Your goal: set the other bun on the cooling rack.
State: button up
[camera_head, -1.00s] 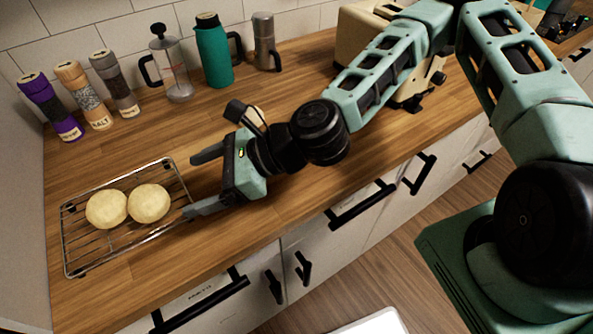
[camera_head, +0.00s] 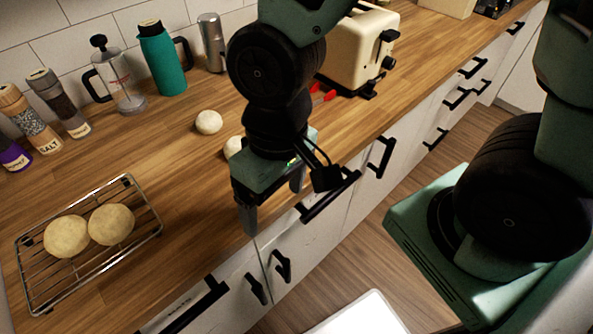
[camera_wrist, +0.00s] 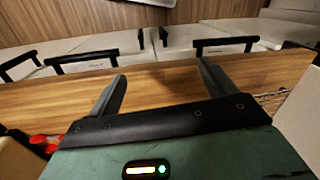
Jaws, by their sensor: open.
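Two pale round buns, a left one (camera_head: 66,236) and a right one (camera_head: 111,224), sit side by side on the wire cooling rack (camera_head: 128,182). Another bun (camera_head: 208,122) lies on the wooden counter right of the rack, towards the wall. One more bun (camera_head: 232,147) lies near it, partly hidden behind my arm. My gripper (camera_head: 273,207) is open and empty, pointing down near the counter's front edge, right of the rack. In the wrist view my spread fingers (camera_wrist: 162,84) have nothing between them, and no bun shows there.
Spice jars, including a salt jar (camera_head: 32,122), a French press (camera_head: 118,82), a teal flask (camera_head: 162,62) and a metal canister (camera_head: 210,42) line the wall. A cream toaster (camera_head: 358,48) stands right, with a red item (camera_head: 322,93) near it. Counter between rack and gripper is clear.

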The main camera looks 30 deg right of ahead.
notch_tip(320, 180, up, 5)
jog(key=s+d+n, duration=0.1)
jog(key=d+n, duration=0.1)
jog(key=n, duration=0.1)
jog(key=shift+s+d+r+t+h, duration=0.2)
jog(key=shift+s+d+t+h, duration=0.1)
jog(key=shift+s+d, duration=0.05)
